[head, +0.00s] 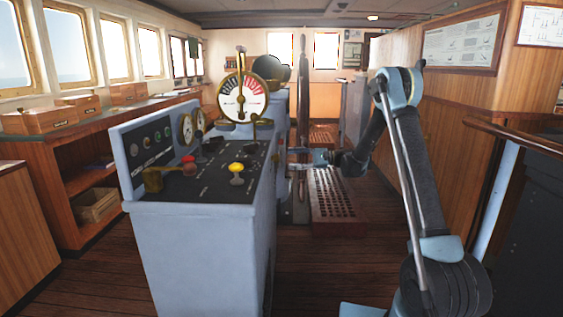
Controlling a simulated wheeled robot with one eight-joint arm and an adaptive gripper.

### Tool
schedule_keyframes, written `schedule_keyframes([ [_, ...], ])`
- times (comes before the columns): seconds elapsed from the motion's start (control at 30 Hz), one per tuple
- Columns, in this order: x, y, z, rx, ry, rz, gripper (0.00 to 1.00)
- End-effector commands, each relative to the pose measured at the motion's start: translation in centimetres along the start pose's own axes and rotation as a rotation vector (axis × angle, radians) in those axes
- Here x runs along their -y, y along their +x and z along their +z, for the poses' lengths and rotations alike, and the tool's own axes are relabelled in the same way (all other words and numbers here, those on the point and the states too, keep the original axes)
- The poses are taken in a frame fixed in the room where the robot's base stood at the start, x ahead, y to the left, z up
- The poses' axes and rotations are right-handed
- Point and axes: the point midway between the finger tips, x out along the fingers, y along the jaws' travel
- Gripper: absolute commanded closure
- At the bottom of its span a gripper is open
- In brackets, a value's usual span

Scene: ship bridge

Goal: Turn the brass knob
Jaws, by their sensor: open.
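The grey console (200,240) stands left of my arm, with a dark sloping top panel. A brass-coloured knob or handle (154,179) sits at the panel's left front corner, with a short arm reaching right. A red mushroom-shaped knob (188,163) is beside it, and a yellow-topped knob (237,168) stands nearer the panel's right edge. A brass-rimmed round dial (243,97) with a lever rises at the back. My gripper (293,160) is open, just right of the console's right side, pointing left. Its fingertips are small and partly unclear; I see nothing held.
Gauges (186,129) and buttons line the console's upright back panel. A wooden counter (60,138) with boxes runs under the left windows. A grated platform (337,200) lies behind my gripper. A wooden rail (520,138) is at the right. Floor is clear around the console's front.

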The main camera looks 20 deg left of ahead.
Motion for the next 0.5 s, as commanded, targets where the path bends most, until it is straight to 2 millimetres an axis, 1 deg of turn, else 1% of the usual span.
schedule_keyframes([
  [0.03, -0.1, 1.0, 0.1, 0.003, 0.0, 0.003, 0.45],
  [0.2, 0.0, 3.6, 0.1, 0.002, 0.0, 0.002, 0.45],
  [0.33, 0.0, 5.1, 0.1, 0.002, 0.0, 0.002, 0.45],
  [0.5, 0.0, 5.9, 0.0, 0.001, 0.0, 0.001, 0.45],
])
